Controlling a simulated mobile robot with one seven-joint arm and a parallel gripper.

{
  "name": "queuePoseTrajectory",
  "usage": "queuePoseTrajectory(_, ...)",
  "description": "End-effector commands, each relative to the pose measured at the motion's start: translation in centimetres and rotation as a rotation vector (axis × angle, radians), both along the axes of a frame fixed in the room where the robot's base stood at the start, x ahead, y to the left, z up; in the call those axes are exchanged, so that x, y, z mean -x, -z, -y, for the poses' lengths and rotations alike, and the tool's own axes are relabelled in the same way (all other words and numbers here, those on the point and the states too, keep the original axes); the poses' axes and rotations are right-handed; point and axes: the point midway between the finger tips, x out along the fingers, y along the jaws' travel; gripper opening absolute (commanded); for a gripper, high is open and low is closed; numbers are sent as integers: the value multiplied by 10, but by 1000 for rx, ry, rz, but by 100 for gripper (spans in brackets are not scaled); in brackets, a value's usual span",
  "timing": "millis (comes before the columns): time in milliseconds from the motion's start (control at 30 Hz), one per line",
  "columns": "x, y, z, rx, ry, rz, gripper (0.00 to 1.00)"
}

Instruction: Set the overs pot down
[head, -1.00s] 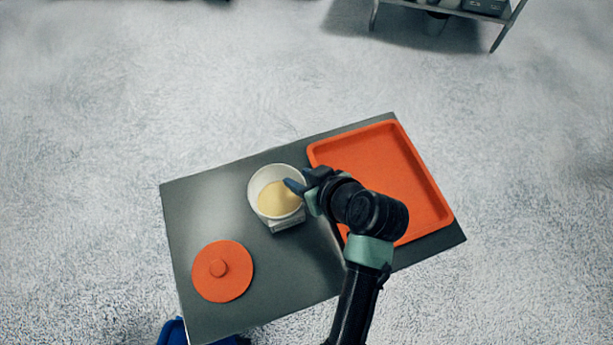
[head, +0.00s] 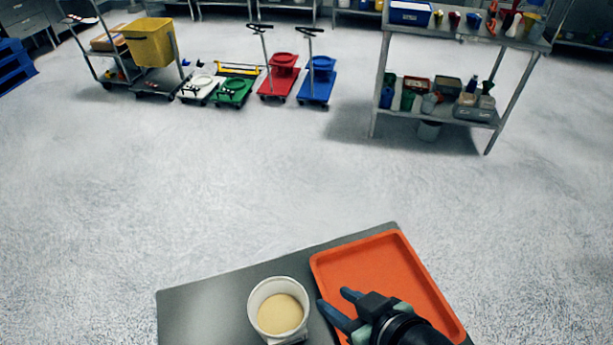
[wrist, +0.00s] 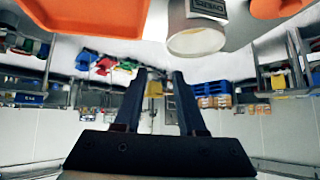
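The white pot (head: 254,308) with pale yellow powder in it stands upright at the middle of the grey table. A small pale block shows at its front; I cannot tell whether the pot rests on it. In the wrist view the white pot (wrist: 196,42) is at the top, beside a pale part with dark lettering. My gripper (head: 332,297) is open and empty, to the right of the pot and apart from it, over the orange tray's left part. In the wrist view its two fingers (wrist: 160,75) stand apart with nothing between them.
The orange tray (head: 375,262) lies on the right of the grey table (head: 205,312) and looks empty. An orange piece (wrist: 278,6) shows at the wrist view's top right. Trolleys (head: 282,85) and a metal shelf (head: 450,110) stand far back, with clear floor between.

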Motion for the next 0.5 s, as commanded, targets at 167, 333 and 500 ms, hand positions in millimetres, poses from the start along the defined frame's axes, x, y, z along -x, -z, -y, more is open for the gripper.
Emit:
queuePoseTrajectory(167, -77, -102, 10, 104, 166, 306, 40)
queuePoseTrajectory(333, -120, -269, -11, 70, 322, 784, 40)
queuePoseTrajectory(500, -90, -416, -47, -92, 380, 1223, 40)
